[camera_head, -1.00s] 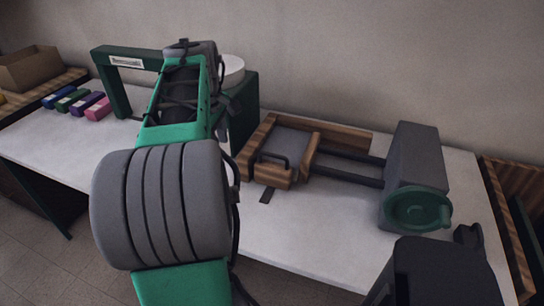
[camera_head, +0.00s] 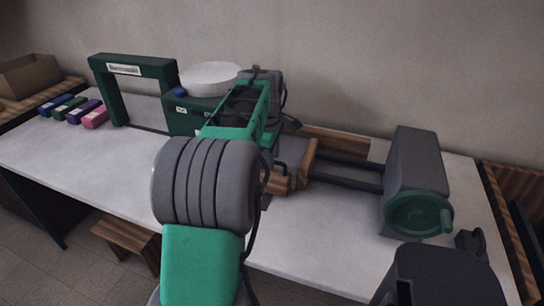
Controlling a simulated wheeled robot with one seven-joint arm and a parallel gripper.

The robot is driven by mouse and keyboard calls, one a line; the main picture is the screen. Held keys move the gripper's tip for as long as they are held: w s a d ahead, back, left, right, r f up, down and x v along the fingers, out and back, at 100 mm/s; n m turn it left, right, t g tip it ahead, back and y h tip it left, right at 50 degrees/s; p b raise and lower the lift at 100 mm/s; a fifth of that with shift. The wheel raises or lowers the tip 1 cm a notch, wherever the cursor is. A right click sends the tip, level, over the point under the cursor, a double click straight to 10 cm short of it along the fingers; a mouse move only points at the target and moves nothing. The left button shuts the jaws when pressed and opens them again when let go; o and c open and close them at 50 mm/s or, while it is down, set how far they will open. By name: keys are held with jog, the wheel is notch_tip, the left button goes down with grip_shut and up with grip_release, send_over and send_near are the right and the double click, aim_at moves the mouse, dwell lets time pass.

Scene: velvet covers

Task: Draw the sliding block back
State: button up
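The sliding block is a wooden piece (camera_head: 276,184) with a dark handle (camera_head: 281,168), on the table at the left end of two dark rails (camera_head: 345,179). My green and grey arm crosses in front of it and hides most of its left side and top. The rails run right to a grey housing (camera_head: 416,160) with a green handwheel (camera_head: 418,213). My gripper is hidden behind my arm near the block, so its fingers and any contact with the handle do not show.
A green frame (camera_head: 133,66) and a green machine with a white round plate (camera_head: 210,79) stand left of my arm. Several coloured blocks (camera_head: 70,109) lie at the far left. A wooden stool (camera_head: 125,238) is under the table (camera_head: 60,160).

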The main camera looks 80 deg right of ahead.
grip_shut()
dwell(1.3)
